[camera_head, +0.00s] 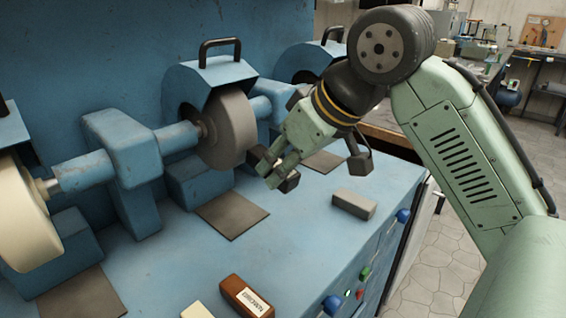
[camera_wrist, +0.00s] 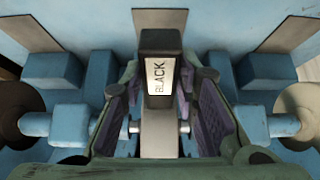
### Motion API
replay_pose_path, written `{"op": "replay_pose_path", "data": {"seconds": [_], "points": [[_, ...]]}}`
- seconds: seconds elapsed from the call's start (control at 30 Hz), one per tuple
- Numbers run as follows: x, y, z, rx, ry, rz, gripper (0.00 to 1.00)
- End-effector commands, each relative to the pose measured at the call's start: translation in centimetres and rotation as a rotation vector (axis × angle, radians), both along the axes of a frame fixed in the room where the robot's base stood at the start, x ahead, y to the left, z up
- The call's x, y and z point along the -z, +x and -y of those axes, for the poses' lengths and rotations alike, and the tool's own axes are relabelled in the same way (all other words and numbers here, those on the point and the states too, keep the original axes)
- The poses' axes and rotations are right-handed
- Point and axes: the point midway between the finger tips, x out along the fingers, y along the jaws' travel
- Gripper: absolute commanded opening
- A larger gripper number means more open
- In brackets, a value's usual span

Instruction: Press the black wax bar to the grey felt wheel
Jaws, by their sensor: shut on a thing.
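The black wax bar (camera_wrist: 160,42), with a white label reading BLACK, is held between the fingers of my gripper (camera_wrist: 160,88) in the wrist view. My gripper (camera_head: 275,170) is shut on it, at the front right of the grey felt wheel (camera_head: 228,130) in the head view. There, the bar is hard to tell from the dark fingertips. The wheel sits under a blue hood on its shaft. In the wrist view the wheel (camera_wrist: 160,135) appears edge-on, lined up with the bar. I cannot tell whether bar and wheel touch.
A grey bar (camera_head: 354,204), a brown labelled bar (camera_head: 247,296) and a pale bar (camera_head: 197,311) lie along the blue bench's front. A cream wheel (camera_head: 22,215) stands at left, another hood (camera_head: 308,60) at right. The bench middle is mostly clear.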

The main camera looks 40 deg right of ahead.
Motion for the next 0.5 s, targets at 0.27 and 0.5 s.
{"op": "replay_pose_path", "data": {"seconds": [0.27, 0.5], "points": [[-0.14, 0.38, -0.03, -0.001, 0.001, 0.0, 0.0], [-0.22, 0.72, -0.03, 0.0, 0.0, 0.001, 0.0]]}}
